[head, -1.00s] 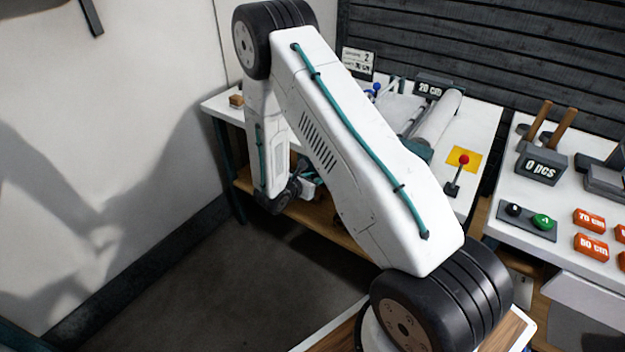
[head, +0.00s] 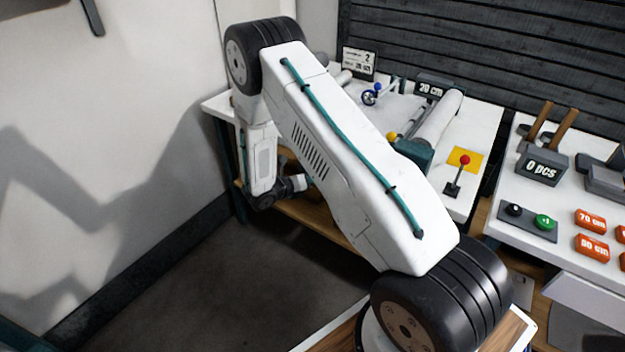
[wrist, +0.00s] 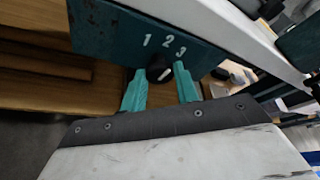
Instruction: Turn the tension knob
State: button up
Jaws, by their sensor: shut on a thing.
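The black tension knob (wrist: 159,68) is on a teal panel (wrist: 120,30) marked 1, 2 and 3 in the wrist view. It sits just below the numbers, and a small pale mark shows on its lower right face. My gripper (wrist: 160,82) has one teal finger on each side of the knob and is shut on it. In the head view my own arm hides the knob and the fingertips.
The white table (head: 478,190) carries a roll (head: 438,117), a "20 cm" display (head: 432,88) and a red-topped lever (head: 464,161). A wooden shelf (head: 330,222) runs below. A second table with buttons stands at right. The floor at left is clear.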

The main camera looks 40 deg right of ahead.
jog(key=shift+n, duration=0.5)
jog(key=o, duration=1)
jog(key=shift+c, duration=0.2)
jog(key=shift+a, duration=0.1)
jog(key=v, duration=0.7)
jog(key=shift+a, duration=0.35)
